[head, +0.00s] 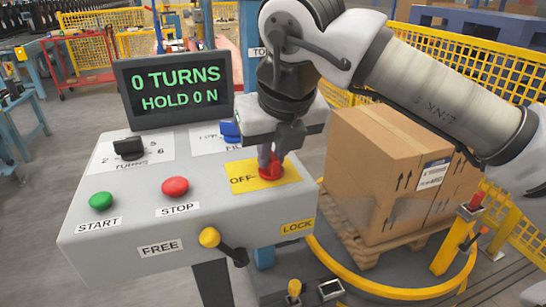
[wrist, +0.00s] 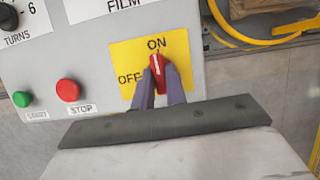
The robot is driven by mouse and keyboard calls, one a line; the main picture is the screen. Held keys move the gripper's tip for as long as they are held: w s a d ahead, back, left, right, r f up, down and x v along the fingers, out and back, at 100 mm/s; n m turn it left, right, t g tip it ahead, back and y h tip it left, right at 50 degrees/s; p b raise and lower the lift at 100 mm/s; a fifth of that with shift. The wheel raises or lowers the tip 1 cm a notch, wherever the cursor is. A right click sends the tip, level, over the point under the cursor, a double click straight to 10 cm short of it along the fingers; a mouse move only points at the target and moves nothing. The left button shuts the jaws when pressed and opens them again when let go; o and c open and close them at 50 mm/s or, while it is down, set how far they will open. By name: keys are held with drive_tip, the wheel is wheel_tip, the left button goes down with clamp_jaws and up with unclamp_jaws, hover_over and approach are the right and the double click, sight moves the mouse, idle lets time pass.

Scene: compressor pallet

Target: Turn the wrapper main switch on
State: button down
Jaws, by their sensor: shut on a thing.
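The red main switch knob (head: 270,172) sits on a yellow plate (head: 243,178) at the right of the grey control panel. In the wrist view the knob (wrist: 157,66) lies between my fingertips, and its white line points up, close to the ON label, with OFF to the left. My gripper (head: 271,155) comes down from above and is shut on the knob, with a finger on either side. In the head view my fingers hide part of the knob and the ON label.
The display (head: 178,88) reads "0 TURNS, HOLD 0 N". Boxes (head: 385,175) stand on a pallet at the right.

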drive_tip(key=shift+m, duration=0.3)
drive_tip(key=c, duration=1.4)
unclamp_jaws()
drive_tip(key=shift+c, duration=0.2)
drive_tip(key=p+v, duration=0.8)
drive_tip(key=v, duration=0.5)
drive_tip(key=shift+r+p, duration=0.35)
drive_tip(key=shift+r, duration=0.05)
drive_tip(key=shift+s+a, duration=0.1)
drive_tip(key=shift+a, duration=0.05)
